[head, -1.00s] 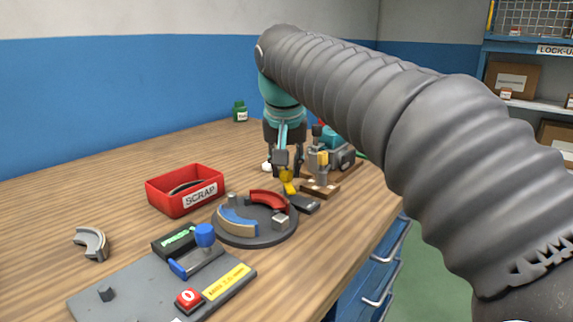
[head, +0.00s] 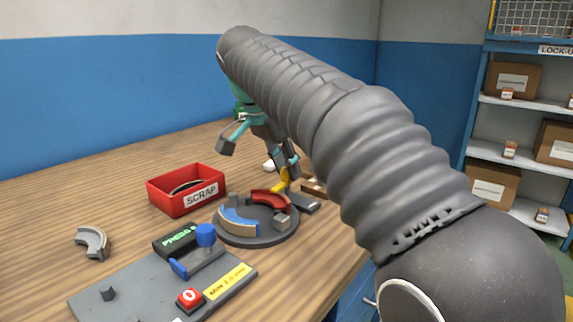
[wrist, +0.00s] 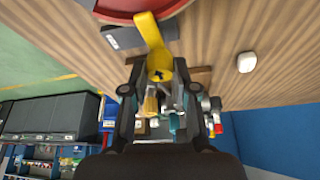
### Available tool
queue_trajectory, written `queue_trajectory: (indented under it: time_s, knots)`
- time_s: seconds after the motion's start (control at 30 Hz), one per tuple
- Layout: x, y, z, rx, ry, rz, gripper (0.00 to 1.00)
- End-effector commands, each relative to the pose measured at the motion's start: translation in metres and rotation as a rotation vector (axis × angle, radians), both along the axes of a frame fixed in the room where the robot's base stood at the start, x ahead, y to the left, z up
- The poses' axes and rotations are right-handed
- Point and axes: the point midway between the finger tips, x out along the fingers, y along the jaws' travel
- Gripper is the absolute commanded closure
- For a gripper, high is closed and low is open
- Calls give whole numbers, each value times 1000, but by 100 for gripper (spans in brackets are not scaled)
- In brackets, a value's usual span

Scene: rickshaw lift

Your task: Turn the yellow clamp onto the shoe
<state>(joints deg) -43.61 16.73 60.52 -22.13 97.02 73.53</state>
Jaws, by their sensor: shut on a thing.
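The yellow clamp (head: 281,184) stands at the back right of the round dark plate (head: 258,238). My gripper (head: 287,168) is shut on it, with the arm tilted over from above. In the wrist view, the clamp's round end (wrist: 159,64) sits between the finger pads and its flat arm (wrist: 149,32) reaches over the edge of a red piece (wrist: 112,5). The red curved shoe (head: 270,197) lies on the plate beside the clamp's tip; I cannot tell whether they touch. A blue-topped curved shoe (head: 238,220) lies at the plate's left.
A red scrap bin (head: 186,190) stands behind left of the plate. A press fixture with a blue knob (head: 205,235) and a red button (head: 190,299) is in front. A loose grey curved piece (head: 92,242) lies at left. My arm hides the table's right side.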

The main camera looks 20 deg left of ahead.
Motion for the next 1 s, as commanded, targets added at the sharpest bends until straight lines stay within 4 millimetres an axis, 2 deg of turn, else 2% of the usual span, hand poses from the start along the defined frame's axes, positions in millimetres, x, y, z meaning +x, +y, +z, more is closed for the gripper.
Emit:
queue_trajectory:
  time_s: [0.3, 0.7, 0.73, 0.8, 0.83, 1.0]
  knots:
    - [0, 0, 0, 0, 0, -76, 100]
    - [0, 0, 0, 0, 0, -82, 100]
    - [0, 0, 0, 0, 0, -82, 70]
    - [0, 0, 0, 0, 0, -82, 52]
    - [0, 0, 0, 0, 0, -82, 47]
    - [0, 0, 0, 0, 0, -81, 47]
